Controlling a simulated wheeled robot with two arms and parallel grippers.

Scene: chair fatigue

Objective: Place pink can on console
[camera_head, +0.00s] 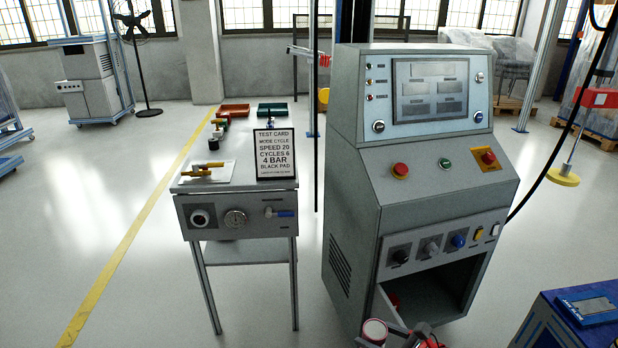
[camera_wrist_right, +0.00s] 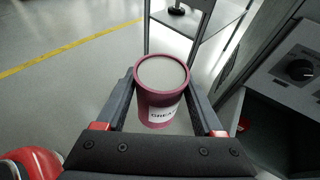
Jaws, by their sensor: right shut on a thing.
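The pink can (camera_wrist_right: 162,100) is upright between the fingers of my right gripper (camera_wrist_right: 165,88) in the right wrist view. It has a pale top and a white label, partly cut off to view. In the head view the can (camera_head: 374,331) and my right gripper (camera_head: 400,337) are at the bottom edge, low in front of the console. The grey console (camera_head: 410,205) stands right of centre, with a screen panel, a sloped button ledge and a lower row of knobs. The can is apart from the console top. My left gripper is not in view.
The console's lower compartment (camera_head: 440,285) is open, its door (camera_head: 385,312) swung out near my gripper. A small table (camera_head: 235,184) with a test card (camera_head: 274,154) and brass fittings stands to the left. A blue cabinet (camera_head: 550,320) is at the lower right.

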